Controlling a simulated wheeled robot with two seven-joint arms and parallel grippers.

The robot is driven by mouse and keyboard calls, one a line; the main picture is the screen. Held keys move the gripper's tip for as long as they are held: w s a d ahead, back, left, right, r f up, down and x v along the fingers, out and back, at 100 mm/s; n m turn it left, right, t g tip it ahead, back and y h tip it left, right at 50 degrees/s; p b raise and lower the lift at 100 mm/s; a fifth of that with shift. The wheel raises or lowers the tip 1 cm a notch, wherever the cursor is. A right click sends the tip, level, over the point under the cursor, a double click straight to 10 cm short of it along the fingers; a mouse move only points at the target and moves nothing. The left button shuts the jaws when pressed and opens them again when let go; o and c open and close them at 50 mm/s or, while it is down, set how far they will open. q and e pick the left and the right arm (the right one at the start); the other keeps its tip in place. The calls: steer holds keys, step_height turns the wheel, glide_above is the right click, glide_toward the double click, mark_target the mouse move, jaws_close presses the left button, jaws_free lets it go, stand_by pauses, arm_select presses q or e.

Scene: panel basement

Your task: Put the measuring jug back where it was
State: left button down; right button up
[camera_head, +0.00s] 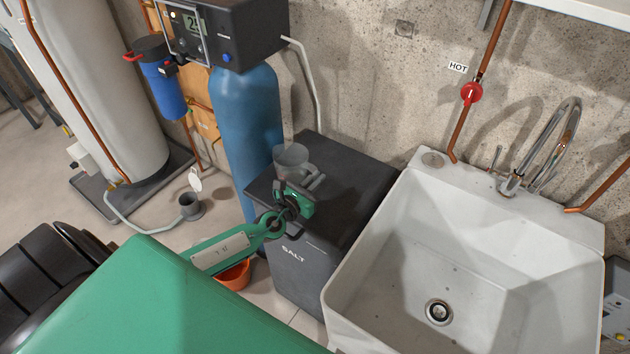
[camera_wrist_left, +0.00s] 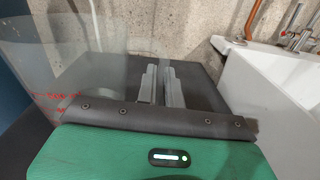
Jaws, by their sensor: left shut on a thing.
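The measuring jug (camera_head: 291,158) is a clear grey vessel over the back left part of the dark salt bin's lid (camera_head: 355,182). I cannot tell whether its base touches the lid. My left gripper (camera_head: 313,183) is shut on the jug, at its handle side. In the left wrist view the jug (camera_wrist_left: 55,75) fills the left side, see-through, with red markings. The gripper fingers (camera_wrist_left: 160,84) are close together there, and the grip itself is partly hidden. My right gripper is not in view.
The blue softener tank (camera_head: 246,120) stands just left of the bin, with a grey hose (camera_head: 308,80) behind. A white sink (camera_head: 375,245) with a tap adjoins the bin on the right. An orange bucket (camera_head: 234,276) is on the floor. The lid's right part is clear.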

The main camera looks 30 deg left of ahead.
arm_select(q)
steer(key=shift+f, duration=0.1)
steer(key=c, duration=2)
jaws_free()
steer(key=shift+f, duration=0.15)
steer(key=o, duration=0.5)
steer(key=shift+c, duration=0.2)
steer(key=shift+r, duration=0.35)
steer(key=s+a+b, duration=0.1)
steer(key=s+b, duration=0.1)
steer(key=s, duration=1)
steer(key=shift+a+b, duration=0.2)
steer(key=shift+b, duration=0.1)
